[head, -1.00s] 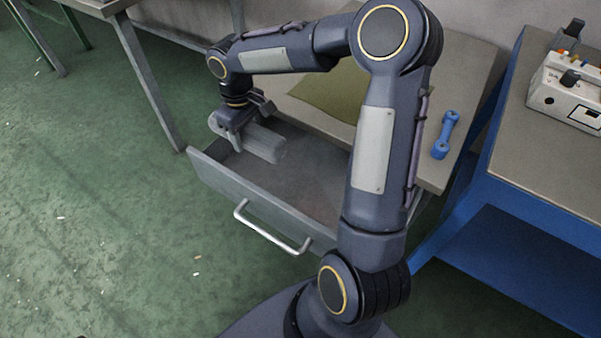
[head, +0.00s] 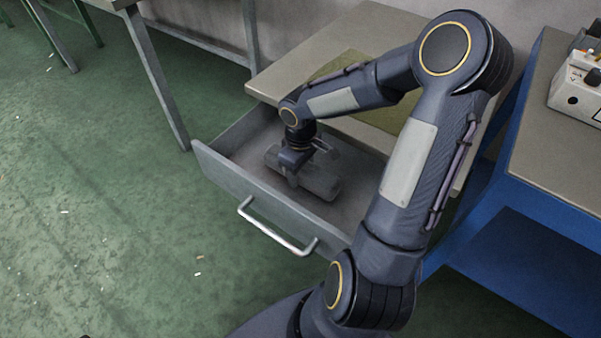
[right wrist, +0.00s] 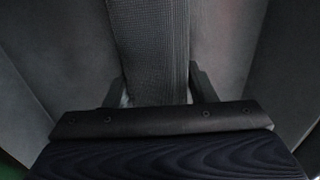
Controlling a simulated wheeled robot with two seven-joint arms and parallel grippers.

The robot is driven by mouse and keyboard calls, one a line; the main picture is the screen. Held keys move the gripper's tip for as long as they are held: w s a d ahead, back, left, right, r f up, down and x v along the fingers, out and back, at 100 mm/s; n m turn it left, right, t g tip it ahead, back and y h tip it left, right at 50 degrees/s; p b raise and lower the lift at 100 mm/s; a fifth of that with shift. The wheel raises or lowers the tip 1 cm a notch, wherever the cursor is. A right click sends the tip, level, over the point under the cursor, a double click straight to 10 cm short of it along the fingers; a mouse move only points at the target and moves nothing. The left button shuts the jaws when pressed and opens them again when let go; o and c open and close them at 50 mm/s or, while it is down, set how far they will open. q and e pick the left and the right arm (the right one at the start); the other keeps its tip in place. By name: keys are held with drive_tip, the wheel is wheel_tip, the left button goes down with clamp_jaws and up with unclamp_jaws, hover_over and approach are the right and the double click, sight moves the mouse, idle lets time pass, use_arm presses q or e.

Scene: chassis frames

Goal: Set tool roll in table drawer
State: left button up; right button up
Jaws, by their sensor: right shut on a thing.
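The tool roll (head: 322,184) is a grey cylinder lying level inside the outline of the open table drawer (head: 222,172). My right gripper (head: 292,172) is shut on it from above, nearer its left end in the head view. In the right wrist view the ribbed roll (right wrist: 152,45) runs between the two fingers of my right gripper (right wrist: 157,88), with grey drawer surfaces on both sides. I cannot tell whether the roll touches the drawer floor. My left gripper is not in view.
The drawer's bar handle (head: 275,230) faces the front. The table top (head: 300,62) above it carries an olive mat (head: 345,65), partly behind my arm. A blue bench (head: 560,180) with a white instrument (head: 578,85) stands at right. Green floor is open at left.

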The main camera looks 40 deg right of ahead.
drive_tip(key=shift+f, duration=0.3)
drive_tip(key=o, duration=0.9)
drive_tip(key=shift+f, duration=0.1)
drive_tip(key=o, duration=0.5)
drive_tip(key=shift+c, duration=0.2)
